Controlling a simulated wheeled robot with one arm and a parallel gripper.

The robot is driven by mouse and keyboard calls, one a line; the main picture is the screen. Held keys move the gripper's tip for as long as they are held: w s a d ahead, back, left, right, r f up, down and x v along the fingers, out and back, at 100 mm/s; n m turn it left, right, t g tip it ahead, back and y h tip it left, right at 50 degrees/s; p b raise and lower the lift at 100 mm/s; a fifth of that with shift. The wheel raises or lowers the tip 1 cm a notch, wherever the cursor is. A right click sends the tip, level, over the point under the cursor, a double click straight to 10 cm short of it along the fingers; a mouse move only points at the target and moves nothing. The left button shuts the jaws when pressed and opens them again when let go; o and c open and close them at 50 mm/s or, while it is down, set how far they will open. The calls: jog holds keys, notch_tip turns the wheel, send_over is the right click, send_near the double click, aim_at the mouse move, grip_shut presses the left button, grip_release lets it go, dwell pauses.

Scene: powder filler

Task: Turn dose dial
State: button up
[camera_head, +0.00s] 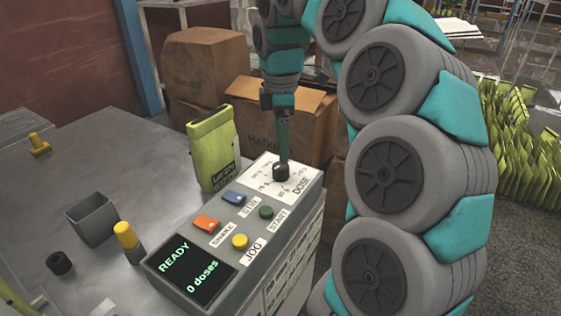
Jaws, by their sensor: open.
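The dose dial (281,173) is a small dark knob on a white plate (262,169) marked DOSE, at the far end of the grey control box (234,222). My gripper (282,160) points straight down at the dial from above. Its fingers are at the dial, open, and partly cover it; whether they touch it I cannot tell. The box's display (198,277) reads READY and 0 doses.
Orange, blue, yellow and green buttons (240,241) sit on the box near the dial. A green pouch (212,148) stands close behind it. A grey open bin (93,219) and a yellow-topped cylinder (126,240) stand left. Cardboard boxes (205,65) are behind.

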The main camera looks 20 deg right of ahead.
aim_at(280, 165)
notch_tip(280, 165, down, 6)
jog(key=shift+r, duration=0.1)
jog(key=shift+c, duration=0.3)
grip_shut()
dwell(0.5)
